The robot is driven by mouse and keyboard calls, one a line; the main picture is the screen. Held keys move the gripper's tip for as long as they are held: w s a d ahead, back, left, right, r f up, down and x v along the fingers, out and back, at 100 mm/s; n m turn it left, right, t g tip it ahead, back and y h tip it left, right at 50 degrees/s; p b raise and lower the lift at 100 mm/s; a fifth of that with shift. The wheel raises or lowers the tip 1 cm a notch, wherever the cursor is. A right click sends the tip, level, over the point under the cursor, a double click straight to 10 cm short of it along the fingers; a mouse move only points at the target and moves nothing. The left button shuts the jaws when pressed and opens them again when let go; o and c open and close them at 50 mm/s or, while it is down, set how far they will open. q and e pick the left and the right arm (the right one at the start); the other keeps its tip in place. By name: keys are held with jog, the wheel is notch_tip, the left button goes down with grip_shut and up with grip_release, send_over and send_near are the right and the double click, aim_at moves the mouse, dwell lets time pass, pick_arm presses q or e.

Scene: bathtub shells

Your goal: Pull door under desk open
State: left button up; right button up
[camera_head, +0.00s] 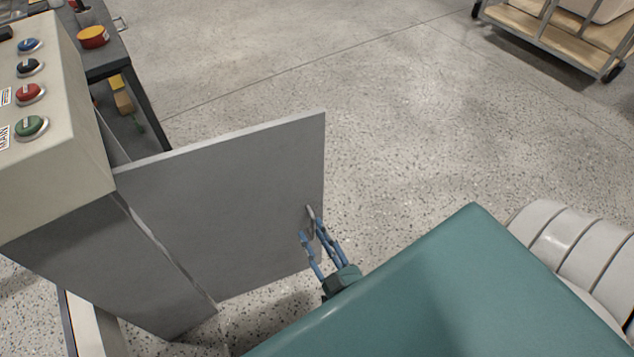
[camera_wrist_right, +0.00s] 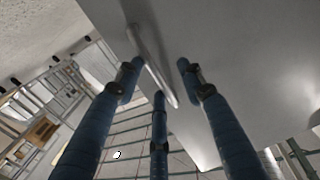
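The grey door (camera_head: 235,200) under the desk (camera_head: 60,150) stands swung well out from the desk's side, with a gap behind its hinge edge. A slim metal handle (camera_head: 310,211) sits near the door's free edge; it also shows in the right wrist view (camera_wrist_right: 150,62). My right gripper (camera_head: 313,234) has its blue fingers at the handle. In the wrist view the fingers are spread, with the handle running between them. They look open, not closed on it. Contact with the handle or door is unclear. My left gripper is out of view.
The desk top carries several coloured push buttons, including a green one (camera_head: 30,126). A dark workbench (camera_head: 108,60) with a red-and-yellow button stands behind. A wheeled cart (camera_head: 545,35) is far right. The speckled floor (camera_head: 420,130) beyond the door is clear.

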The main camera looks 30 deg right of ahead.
jog(key=s+a, duration=0.1)
jog(key=s, duration=1.1)
jog(key=shift+a, duration=0.15)
